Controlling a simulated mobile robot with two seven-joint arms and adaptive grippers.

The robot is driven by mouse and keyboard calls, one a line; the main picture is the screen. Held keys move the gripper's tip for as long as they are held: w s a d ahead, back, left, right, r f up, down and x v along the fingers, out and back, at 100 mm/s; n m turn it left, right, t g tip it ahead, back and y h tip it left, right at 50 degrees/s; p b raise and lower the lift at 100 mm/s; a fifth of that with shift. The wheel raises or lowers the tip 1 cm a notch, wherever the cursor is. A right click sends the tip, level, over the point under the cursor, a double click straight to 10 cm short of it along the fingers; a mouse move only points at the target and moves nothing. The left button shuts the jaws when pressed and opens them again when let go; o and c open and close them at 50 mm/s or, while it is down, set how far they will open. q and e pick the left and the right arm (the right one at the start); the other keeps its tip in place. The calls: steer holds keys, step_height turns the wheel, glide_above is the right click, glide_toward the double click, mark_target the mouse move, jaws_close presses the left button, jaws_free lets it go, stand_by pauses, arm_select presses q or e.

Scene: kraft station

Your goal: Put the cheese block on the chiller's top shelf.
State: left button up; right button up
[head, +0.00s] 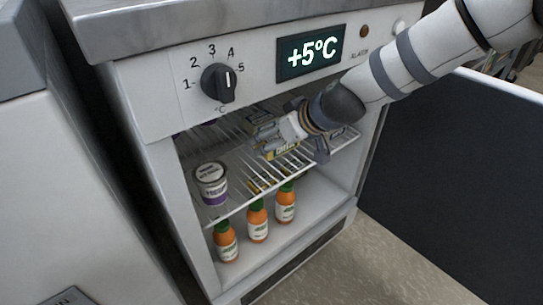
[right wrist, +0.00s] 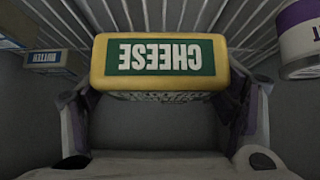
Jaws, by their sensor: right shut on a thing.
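The cheese block (right wrist: 160,64) is yellow with a green label that reads CHEESE upside down in the right wrist view. In the head view the yellow cheese block (head: 283,153) shows partly below my right gripper (head: 280,140). My right gripper is shut on the block, with a finger on each side in the right wrist view. It is inside the open chiller, over the wire top shelf (head: 228,209). I cannot tell whether the block touches the shelf. My left gripper is in neither view.
A white and purple tub (head: 211,184) stands on the shelf's left; it also shows in the right wrist view (right wrist: 299,42). A butter pack (right wrist: 52,62) is on the other side. Orange bottles (head: 257,221) stand below. The open door (head: 450,160) is at right.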

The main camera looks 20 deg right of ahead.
steer(key=shift+w+f+b, duration=0.35)
steer(key=shift+w+f, duration=0.6)
steer(key=shift+f, duration=0.3)
steer(key=f, duration=0.1)
steer(key=f+b, duration=0.1)
steer(key=f, duration=0.1)
steer(key=shift+w+d+f+b, duration=0.1)
steer(key=shift+w+f+b, duration=0.15)
steer(key=shift+f+b, duration=0.1)
steer(key=shift+r, duration=0.15)
steer(key=o, duration=1.3)
steer(key=shift+o, duration=0.2)
